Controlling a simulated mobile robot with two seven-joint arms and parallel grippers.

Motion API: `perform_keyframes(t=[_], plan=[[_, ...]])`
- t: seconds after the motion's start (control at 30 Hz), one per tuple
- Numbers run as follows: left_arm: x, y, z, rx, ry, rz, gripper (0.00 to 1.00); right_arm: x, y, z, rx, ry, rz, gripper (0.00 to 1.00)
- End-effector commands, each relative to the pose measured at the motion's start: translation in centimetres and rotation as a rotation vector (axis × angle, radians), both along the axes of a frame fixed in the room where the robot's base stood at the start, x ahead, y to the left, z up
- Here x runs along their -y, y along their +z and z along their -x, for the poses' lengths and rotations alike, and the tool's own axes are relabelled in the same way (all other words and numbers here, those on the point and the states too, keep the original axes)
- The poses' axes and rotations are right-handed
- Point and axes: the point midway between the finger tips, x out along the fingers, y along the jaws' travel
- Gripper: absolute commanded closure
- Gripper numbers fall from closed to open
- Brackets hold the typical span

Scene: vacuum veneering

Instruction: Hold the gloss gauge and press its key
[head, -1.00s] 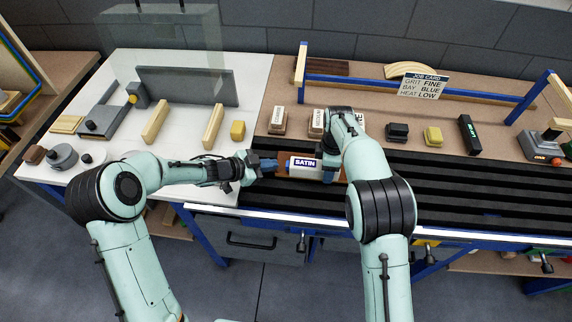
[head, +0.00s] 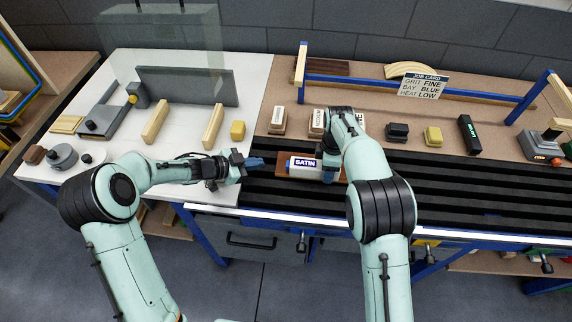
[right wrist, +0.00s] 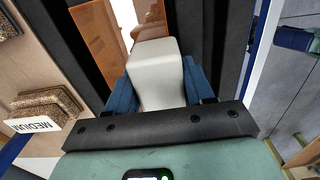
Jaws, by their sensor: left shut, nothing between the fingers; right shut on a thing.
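The gloss gauge (head: 303,170) is a pale box with a display reading SATIN and a small blue part at its left end. It is over a brown panel (head: 281,172) on the black slats. My right gripper (head: 329,175) is shut on the gauge's right part; the forearm partly hides this grip. In the right wrist view the pale gauge body (right wrist: 155,72) sits between the blue fingers (right wrist: 158,95). My left gripper (head: 261,162) is shut and empty, just left of the gauge with a small gap.
Labelled sanding blocks (head: 278,120) stand behind the slats. A yellow block (head: 238,130) and upright wooden strips (head: 213,127) are on the white board at left. A job card (head: 424,85) stands at the back rail. The slats (head: 450,190) to the right are clear.

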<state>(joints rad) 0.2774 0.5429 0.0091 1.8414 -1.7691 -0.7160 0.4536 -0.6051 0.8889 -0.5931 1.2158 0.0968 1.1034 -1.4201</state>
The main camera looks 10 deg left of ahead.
Motion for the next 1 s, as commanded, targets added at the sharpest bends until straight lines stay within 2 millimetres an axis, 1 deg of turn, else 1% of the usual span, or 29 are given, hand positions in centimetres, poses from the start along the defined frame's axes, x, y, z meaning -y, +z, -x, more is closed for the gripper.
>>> perform_keyframes(t=[0.13,0.17,0.2,0.23,0.27,0.53,0.67,0.77,1.0], plan=[[0.0,0.0,0.0,0.0,0.0,0.0,1.0,0.0,0.0,0.0,0.0,0.0,0.0,0.79],[0.0,0.0,0.0,0.0,0.0,0.0,1.0,0.0,0.0,0.0,0.0,0.0,0.0,0.44],[0.0,0.0,0.0,0.0,0.0,0.0,1.0,0.0,0.0,0.0,0.0,0.0,0.0,0.31],[0.0,0.0,0.0,0.0,0.0,0.0,1.0,0.0,0.0,0.0,0.0,0.0,0.0,0.22],[0.0,0.0,0.0,0.0,0.0,0.0,1.0,0.0,0.0,0.0,0.0,0.0,0.0,0.18],[0.0,0.0,0.0,0.0,0.0,0.0,1.0,0.0,0.1,0.0,0.0,0.0,0.0,0.18],[0.0,0.0,0.0,0.0,0.0,0.0,1.0,0.0,1.0,-0.1,0.003,0.0,-0.002,0.18],[0.0,0.0,0.0,0.0,0.0,0.0,1.0,0.0,2.6,-0.1,0.005,0.0,-0.003,0.18],[0.0,0.0,0.0,0.0,0.0,0.0,1.0,0.0,7.8,-0.1,0.006,-0.001,-0.002,0.18]])
